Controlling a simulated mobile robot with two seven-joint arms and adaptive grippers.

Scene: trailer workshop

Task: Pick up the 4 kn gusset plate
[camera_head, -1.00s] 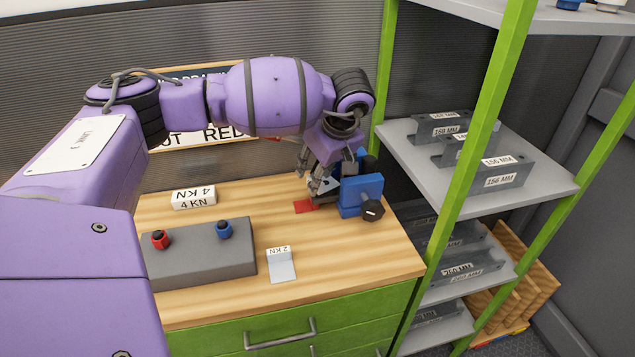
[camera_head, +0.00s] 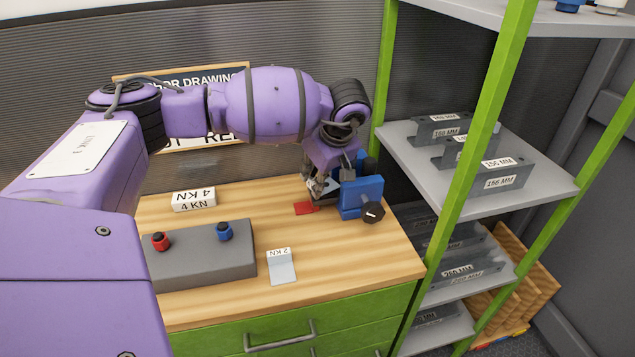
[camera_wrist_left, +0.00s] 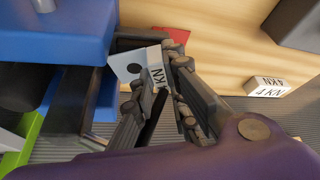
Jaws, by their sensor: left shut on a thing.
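A grey gusset plate with a round hole and a white label ending in KN (camera_wrist_left: 134,64) is at the blue vise (camera_wrist_left: 55,35); a finger covers the number on the label. My left gripper (camera_wrist_left: 164,80) is shut on the labelled edge of this plate. In the head view, the left gripper (camera_head: 317,186) is low beside the blue vise (camera_head: 361,196), and the plate is mostly hidden there. I cannot tell whether the plate still touches the vise. A white block marked 4 KN (camera_head: 194,200) stands at the back left of the bench. My right gripper is not in view.
A plate labelled 2 KN (camera_head: 281,268) lies near the bench's front edge. A grey box with red and blue buttons (camera_head: 200,258) stands at left. A red piece (camera_head: 305,208) lies beside the vise. A green-framed shelf (camera_head: 480,190) stands close at right.

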